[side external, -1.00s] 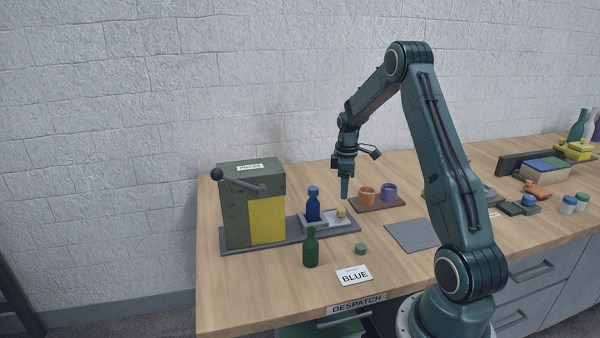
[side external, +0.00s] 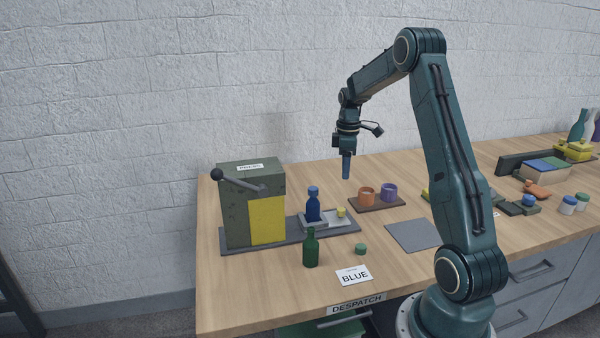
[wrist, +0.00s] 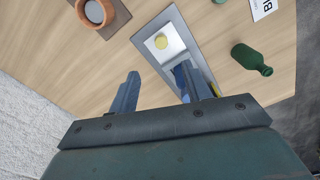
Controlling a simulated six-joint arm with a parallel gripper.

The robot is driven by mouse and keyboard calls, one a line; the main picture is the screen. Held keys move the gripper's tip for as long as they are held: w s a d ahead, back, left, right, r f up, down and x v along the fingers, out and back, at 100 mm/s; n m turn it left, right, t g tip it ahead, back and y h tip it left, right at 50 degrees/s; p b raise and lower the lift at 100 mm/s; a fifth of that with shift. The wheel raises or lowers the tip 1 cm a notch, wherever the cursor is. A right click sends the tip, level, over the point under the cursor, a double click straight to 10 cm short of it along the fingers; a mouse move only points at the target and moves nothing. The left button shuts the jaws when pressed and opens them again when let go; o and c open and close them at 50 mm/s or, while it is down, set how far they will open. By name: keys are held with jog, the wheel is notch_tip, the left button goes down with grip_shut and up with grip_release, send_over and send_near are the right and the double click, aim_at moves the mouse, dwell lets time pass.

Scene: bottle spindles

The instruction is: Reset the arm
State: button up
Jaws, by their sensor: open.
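My gripper (side external: 346,168) is raised above the bench, pointing down, clear of everything below it. In the wrist view its two blue-grey fingers (wrist: 158,92) are spread apart with nothing between them. The blue bottle (side external: 313,206) with a blue cap stands upright in the grey tray at the press; in the wrist view a finger partly hides it. A small yellow piece (side external: 341,212) lies in the pale section of the tray (side external: 347,225). It also shows in the wrist view (wrist: 161,41).
The green press (side external: 237,213) with its lever stands at the left. A green bottle (side external: 310,248), a green cap (side external: 361,249) and a BLUE card (side external: 354,275) are in front. A grey mat (side external: 412,235) is bare.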

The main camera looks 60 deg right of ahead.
jog(key=s+a+r+m+t+h, duration=0.1)
jog(key=a+r, duration=0.6)
jog(key=a, duration=0.4)
jog(key=s+a+r+m+t, duration=0.1)
jog(key=s+a+r+t, duration=0.1)
jog(key=a+r, duration=0.7)
jog(key=s+a+f+m+t+y, duration=0.1)
jog(key=s+a+f+m+t, duration=0.1)
jog(key=s+a, duration=1.2)
jog(key=shift+a+t, duration=0.3)
jog(key=shift+a, duration=0.7)
jog(key=shift+w+f, duration=0.1)
